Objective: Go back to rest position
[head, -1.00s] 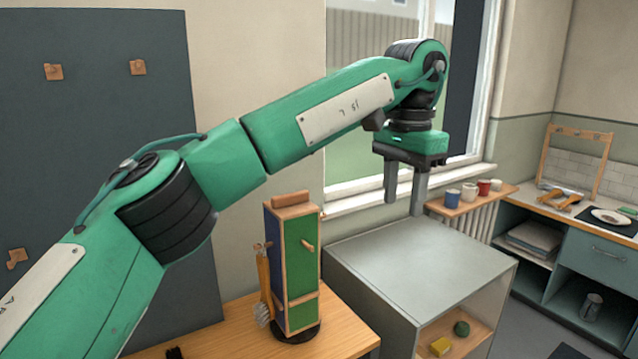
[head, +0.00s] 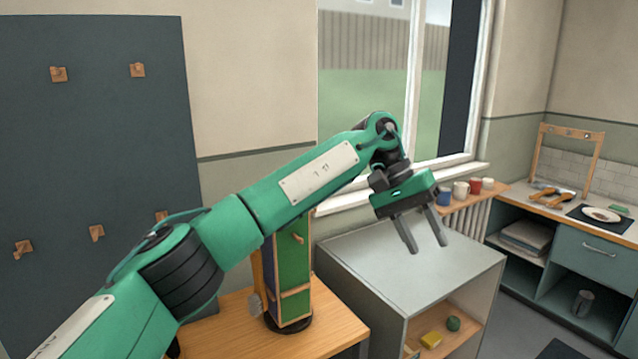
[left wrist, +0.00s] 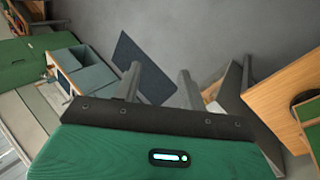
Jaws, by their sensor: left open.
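My left gripper (head: 427,248) is open and empty in the head view. It hangs tilted above the grey-topped cabinet (head: 380,262), with clear air between its fingertips and the top as far as I can see. In the left wrist view its two fingers (left wrist: 158,80) are apart with only floor and furniture beyond them. My left arm reaches in from the lower left and crosses in front of the wooden table. My right gripper does not show in either view.
A blue and green block tower (head: 294,270) with a brush (head: 256,303) on its side stands on the wooden table (head: 230,310), partly behind my arm. Cups (head: 460,189) stand on the sill shelf. The dark wall board (head: 90,140) carries several wooden hooks. A counter (head: 575,205) is at right.

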